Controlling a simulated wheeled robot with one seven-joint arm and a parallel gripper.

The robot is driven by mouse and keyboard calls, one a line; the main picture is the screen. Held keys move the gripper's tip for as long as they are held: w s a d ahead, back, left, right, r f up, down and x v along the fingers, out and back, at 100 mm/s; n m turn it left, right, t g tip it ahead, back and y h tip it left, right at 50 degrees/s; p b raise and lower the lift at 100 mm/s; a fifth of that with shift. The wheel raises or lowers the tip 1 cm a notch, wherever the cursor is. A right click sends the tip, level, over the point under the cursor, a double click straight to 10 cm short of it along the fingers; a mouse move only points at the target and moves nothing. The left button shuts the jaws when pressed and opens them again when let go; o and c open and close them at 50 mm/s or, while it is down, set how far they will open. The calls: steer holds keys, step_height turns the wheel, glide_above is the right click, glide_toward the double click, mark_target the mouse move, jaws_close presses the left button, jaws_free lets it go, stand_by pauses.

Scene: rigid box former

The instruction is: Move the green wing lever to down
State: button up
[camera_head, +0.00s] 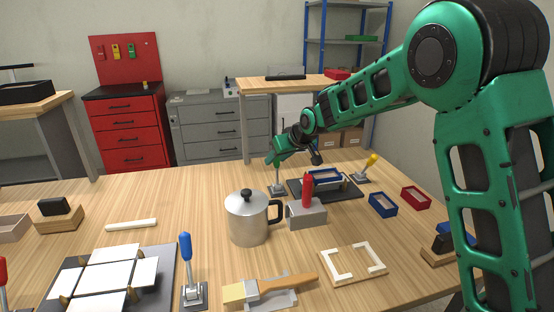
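A lever with a grey base and upright metal stem (277,184) stands at the far side of the table, left of a dark plate. My gripper is right at the top of this lever, reaching in from the right. Whether its fingers touch or enclose the handle is too small to tell. The other levers in view have blue (186,246), yellow (372,159) and red (3,270) handles.
The dark plate (345,193) holds a blue frame. A metal pot (246,222) and a grey block with a red handle (307,213) stand in front of the lever. Blue (383,211) and red (415,198) trays lie to the right.

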steer(key=shift+r, duration=0.15)
steer(key=v, duration=1)
steer(key=shift+s, duration=0.25)
steer(key=shift+r, duration=0.1)
